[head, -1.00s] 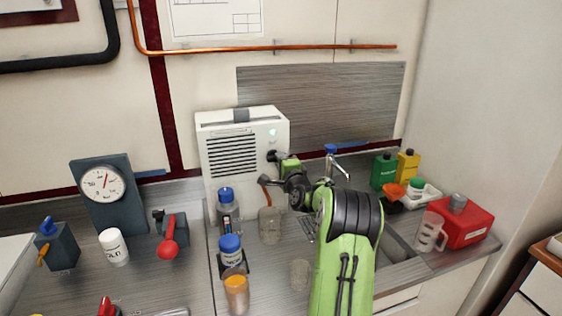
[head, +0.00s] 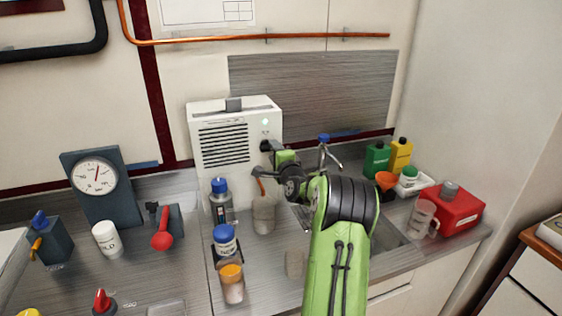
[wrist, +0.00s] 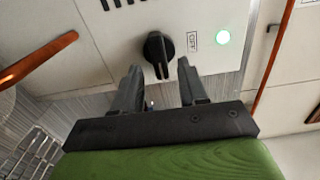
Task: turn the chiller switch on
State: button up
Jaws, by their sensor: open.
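The chiller is a white box (head: 228,148) with dark vent slots, standing on the counter against the wall. Its switch is a black rotary knob (wrist: 158,54) on the front panel, its ridge roughly upright in the wrist view. An OFF label (wrist: 193,39) and a lit green lamp (wrist: 223,37) are to its right there. My gripper (wrist: 158,68) is open, with one fingertip to each side of the knob's lower end; I cannot tell whether they touch it. In the head view, my gripper (head: 268,147) is at the chiller's right front and largely covers the knob.
A blue-capped bottle (head: 221,201), a beaker (head: 263,217) and an orange-topped jar (head: 232,286) stand before the chiller. A sink tap (head: 328,152) is behind my arm. An orange pipe (head: 220,39) runs along the wall above.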

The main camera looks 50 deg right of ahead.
jog(key=b+v, duration=0.2)
jog(key=v, duration=1.3)
jog(key=shift+b, duration=0.3)
jog(key=shift+d, duration=0.1)
jog(key=w+a+r+n+g+y+p, duration=0.15)
jog(key=a+n+y, duration=0.25)
jog(key=a+n, duration=0.7)
jog(key=a+r+n+g+y+p, duration=0.1)
jog(key=a+n+g+y+p, duration=0.3)
jog(key=a, duration=1.4)
jog(key=s+a+n+g, duration=0.2)
jog(key=s+a+n, duration=0.1)
jog(key=s, duration=0.6)
jog(key=s+a+n+g+p, duration=0.1)
jog(key=s+a+n, duration=0.3)
jog(key=s, duration=0.6)
jog(key=shift+s+a+f+n+g+y, duration=0.25)
jog(key=shift+f+n+g+y, duration=0.2)
jog(key=shift+n+g, duration=0.5)
